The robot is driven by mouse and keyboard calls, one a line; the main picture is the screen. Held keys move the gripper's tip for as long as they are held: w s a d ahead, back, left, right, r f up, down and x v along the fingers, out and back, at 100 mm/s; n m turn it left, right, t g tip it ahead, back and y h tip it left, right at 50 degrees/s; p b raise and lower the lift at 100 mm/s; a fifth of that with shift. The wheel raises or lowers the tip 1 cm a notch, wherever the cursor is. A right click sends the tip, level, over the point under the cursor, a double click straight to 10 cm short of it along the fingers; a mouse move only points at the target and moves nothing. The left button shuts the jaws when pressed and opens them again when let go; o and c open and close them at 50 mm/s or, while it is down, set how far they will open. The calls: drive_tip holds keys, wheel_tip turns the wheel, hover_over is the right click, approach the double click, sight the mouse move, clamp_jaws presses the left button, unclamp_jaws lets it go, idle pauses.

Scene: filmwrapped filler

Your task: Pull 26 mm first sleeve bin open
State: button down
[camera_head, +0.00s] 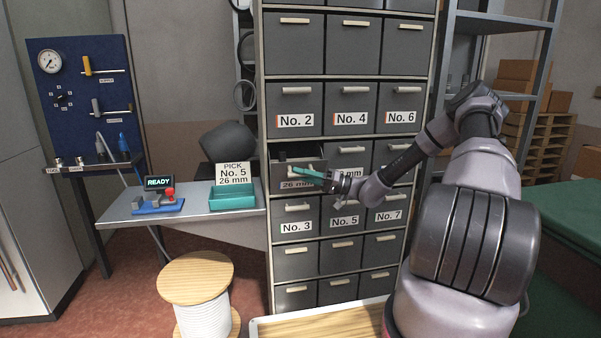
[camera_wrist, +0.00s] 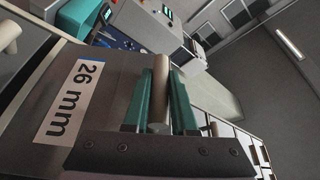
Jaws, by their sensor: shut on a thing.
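The 26 mm bin (camera_head: 296,184) is a dark grey drawer in the left column of the cabinet, just above the No. 3 bin. It stands out from the cabinet front, and part of its inside shows with dark contents. In the wrist view its front (camera_wrist: 95,75) carries a white "26 mm" label (camera_wrist: 66,103). My gripper (camera_head: 308,173) has teal fingers at the bin's handle. In the wrist view the gripper (camera_wrist: 160,95) is shut on the beige bar handle (camera_wrist: 160,85), one finger on each side. My fingers partly cover the handle in the head view.
A card reading "PICK No. 5 26 mm" (camera_head: 235,174) stands by a teal tray (camera_head: 232,197) on the side table. A wooden-topped spool (camera_head: 195,278) and a wood-floored tray (camera_head: 325,322) sit low before the cabinet. Other bins, including No. 3 (camera_head: 296,216), look closed.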

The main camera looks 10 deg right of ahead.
drive_tip(key=shift+s+f, duration=0.1)
drive_tip(key=shift+f, duration=0.1)
idle(0.4)
drive_tip(key=c, duration=0.7)
unclamp_jaws()
drive_tip(key=shift+d, duration=0.15)
drive_tip(key=v, duration=1)
drive_tip(key=shift+s+d+f, duration=0.1)
drive_tip(key=shift+d, duration=0.2)
